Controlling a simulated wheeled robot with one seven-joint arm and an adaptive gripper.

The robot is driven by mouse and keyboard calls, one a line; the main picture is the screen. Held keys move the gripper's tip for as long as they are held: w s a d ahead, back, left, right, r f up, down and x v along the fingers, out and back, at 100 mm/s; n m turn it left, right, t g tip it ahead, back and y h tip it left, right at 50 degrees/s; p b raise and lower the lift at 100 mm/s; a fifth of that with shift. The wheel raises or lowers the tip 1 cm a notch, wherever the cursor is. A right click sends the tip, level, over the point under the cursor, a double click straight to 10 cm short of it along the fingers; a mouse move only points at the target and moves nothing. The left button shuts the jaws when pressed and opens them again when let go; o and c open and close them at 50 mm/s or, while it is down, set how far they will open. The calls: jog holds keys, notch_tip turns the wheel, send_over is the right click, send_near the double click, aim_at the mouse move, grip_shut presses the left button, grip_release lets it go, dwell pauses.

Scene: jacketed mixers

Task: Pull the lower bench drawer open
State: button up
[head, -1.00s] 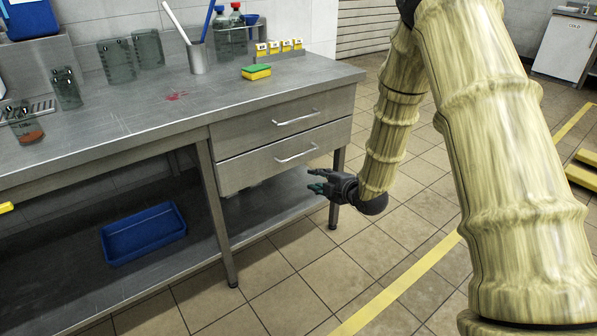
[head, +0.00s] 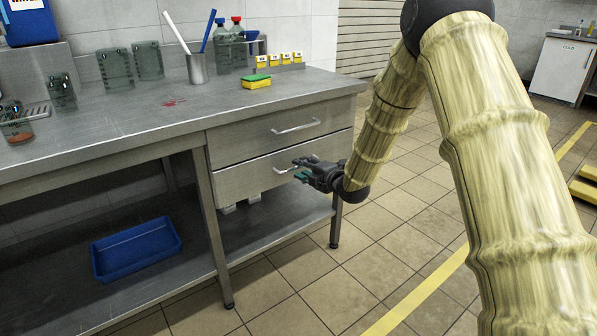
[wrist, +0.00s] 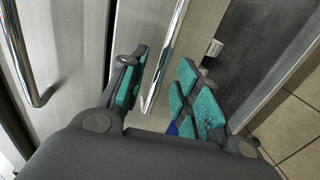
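The lower drawer front (head: 235,182) is grey metal and sits flush under the upper drawer, closed. Its bar handle (head: 281,169) is partly hidden by my gripper (head: 299,169) in the head view. In the wrist view the lower handle (wrist: 165,58) runs between the two teal-padded fingers of my gripper (wrist: 163,88). The fingers are open, one on each side of the bar with gaps between. I cannot tell how deep the bar sits between them.
The upper drawer's handle (head: 296,127) is just above, and it shows at the left of the wrist view (wrist: 22,50). The steel bench (head: 120,125) holds a sponge (head: 256,82), beakers and bottles. A blue tray (head: 136,249) lies on the lower shelf. Floor before the drawers is clear.

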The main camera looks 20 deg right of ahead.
jog(key=shift+b+x, duration=0.35)
jog(key=shift+x, duration=1.05)
grip_shut()
